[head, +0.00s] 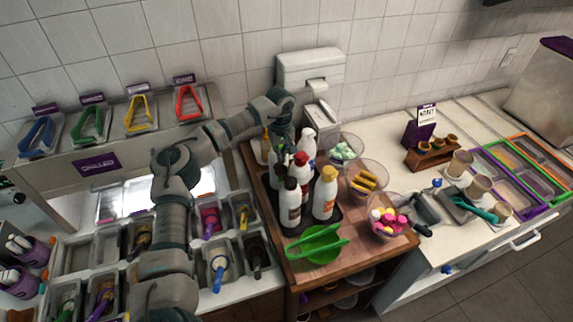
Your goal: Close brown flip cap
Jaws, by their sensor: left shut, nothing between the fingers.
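A white bottle (290,208) with a dark brown cap (291,186) stands upright at the front of a cluster of bottles on the wooden cart top. Whether its flip lid is up or down is too small to tell. My left arm reaches over from the left, and my left gripper (280,146) points down at the back left of the cluster, behind the brown-capped bottle and apart from it. It is shut and empty; its fingertips are partly hidden among the bottles. My right gripper is not in view.
A red-capped bottle (301,173) and a yellow-capped bottle (326,198) stand close beside the brown-capped one. Bowls of toppings (388,226) line the cart's right side. A tiled wall (230,60) is behind.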

